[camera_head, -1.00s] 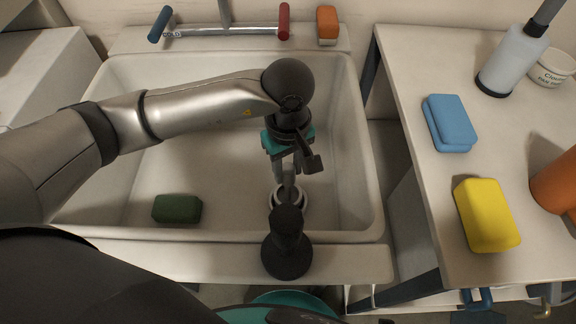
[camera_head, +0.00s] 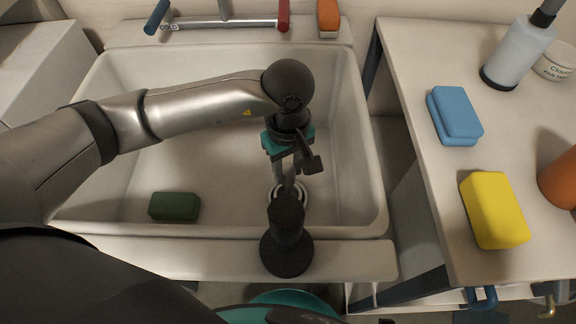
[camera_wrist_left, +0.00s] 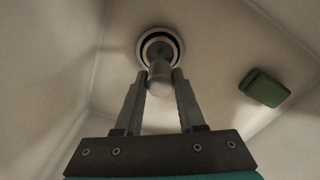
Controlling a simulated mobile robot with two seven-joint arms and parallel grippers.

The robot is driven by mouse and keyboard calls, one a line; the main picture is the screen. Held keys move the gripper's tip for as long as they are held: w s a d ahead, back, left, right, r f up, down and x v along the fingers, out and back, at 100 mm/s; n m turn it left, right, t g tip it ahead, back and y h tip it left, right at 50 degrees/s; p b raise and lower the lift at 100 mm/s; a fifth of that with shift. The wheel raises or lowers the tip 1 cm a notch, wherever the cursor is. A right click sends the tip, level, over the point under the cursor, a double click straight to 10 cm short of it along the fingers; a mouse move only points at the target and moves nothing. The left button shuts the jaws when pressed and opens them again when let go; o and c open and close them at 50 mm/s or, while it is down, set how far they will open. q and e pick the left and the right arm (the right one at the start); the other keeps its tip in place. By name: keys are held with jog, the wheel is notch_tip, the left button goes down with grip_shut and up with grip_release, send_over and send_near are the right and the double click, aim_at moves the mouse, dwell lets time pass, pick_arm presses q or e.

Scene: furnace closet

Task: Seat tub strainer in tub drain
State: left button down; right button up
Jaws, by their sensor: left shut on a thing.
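My left gripper (camera_head: 287,176) reaches down into the pale tub, whose rim shows at the right (camera_head: 372,150). Its fingers (camera_wrist_left: 160,82) are shut on the grey cylindrical knob of the tub strainer (camera_wrist_left: 159,80). The tub drain (camera_head: 272,193) is a pale ring on the tub floor. In the left wrist view the drain ring (camera_wrist_left: 180,50) surrounds a dark gap, and the strainer's lower end lines up with its middle. I cannot tell whether the strainer sits in the drain or hangs just above it. My right gripper is not in view.
A dark round-based object (camera_head: 286,252) stands at the tub's front rim, partly covering the drain area. A green sponge (camera_head: 174,206) lies on the tub floor. Blue (camera_head: 454,115) and yellow (camera_head: 494,209) sponges lie on the right table. A tap (camera_head: 223,20) spans the back.

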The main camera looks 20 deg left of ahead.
pick_arm(q)
jog(key=shift+f, duration=0.3)
jog(key=shift+c, duration=2.2)
grip_release()
jog(key=shift+r, duration=0.15)
jog(key=shift+r+p, duration=2.45)
jog(key=shift+r, duration=1.5)
